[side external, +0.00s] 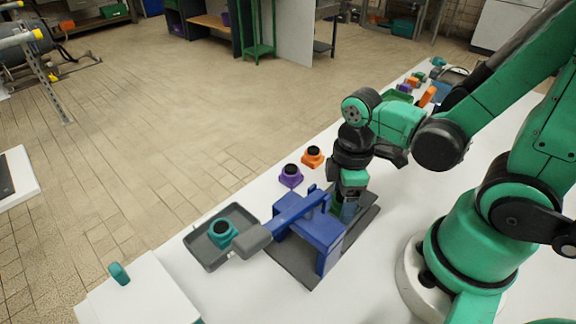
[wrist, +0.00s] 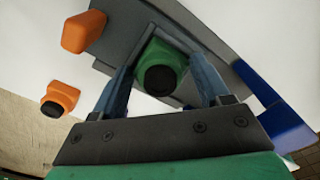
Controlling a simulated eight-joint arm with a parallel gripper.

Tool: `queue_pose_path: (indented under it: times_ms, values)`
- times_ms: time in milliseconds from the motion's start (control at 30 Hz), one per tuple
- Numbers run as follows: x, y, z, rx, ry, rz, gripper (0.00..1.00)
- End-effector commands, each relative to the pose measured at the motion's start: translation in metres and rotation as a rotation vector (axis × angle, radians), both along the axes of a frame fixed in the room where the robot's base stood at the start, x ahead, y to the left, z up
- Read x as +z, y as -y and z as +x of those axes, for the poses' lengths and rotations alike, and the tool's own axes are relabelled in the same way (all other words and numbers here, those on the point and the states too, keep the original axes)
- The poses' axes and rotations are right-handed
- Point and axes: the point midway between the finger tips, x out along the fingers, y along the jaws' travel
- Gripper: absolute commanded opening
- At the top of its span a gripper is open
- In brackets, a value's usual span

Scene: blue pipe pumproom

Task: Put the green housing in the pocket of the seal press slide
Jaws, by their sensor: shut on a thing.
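The green housing (wrist: 165,66) with a black round top is between the two blue fingers of my gripper (wrist: 162,78) in the wrist view. My gripper (side external: 346,204) is shut on it and points down over the slide end of the seal press, beside the blue press frame (side external: 318,232). In the side view the housing is mostly hidden by the fingers. The grey press base and slide (side external: 365,222) lie under it; they also show in the wrist view (wrist: 120,30).
The press lever's grey handle (side external: 254,239) reaches over a grey tray (side external: 203,250) holding a teal housing (side external: 222,234). A purple housing (side external: 290,177) and an orange housing (side external: 312,158) stand behind the press. Several coloured parts lie at the far end of the white table.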

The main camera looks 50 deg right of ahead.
Motion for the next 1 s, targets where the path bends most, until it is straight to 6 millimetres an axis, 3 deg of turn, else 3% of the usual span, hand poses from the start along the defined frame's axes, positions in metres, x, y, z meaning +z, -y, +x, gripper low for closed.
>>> queue_pose_path:
  times_ms: [100,133,233,567,1000]
  values:
    - [-0.004,0.0,0.0,0.0,0.0,0.0,0.0]
    - [-0.004,0.0,0.0,0.0,0.0,0.0,0.72]
    - [-0.004,0.0,0.0,0.0,0.002,0.001,1.0]
    - [0.005,0.0,0.001,0.0,0.004,0.001,1.0]
    - [0.049,0.0,0.001,0.0,0.001,0.001,1.0]
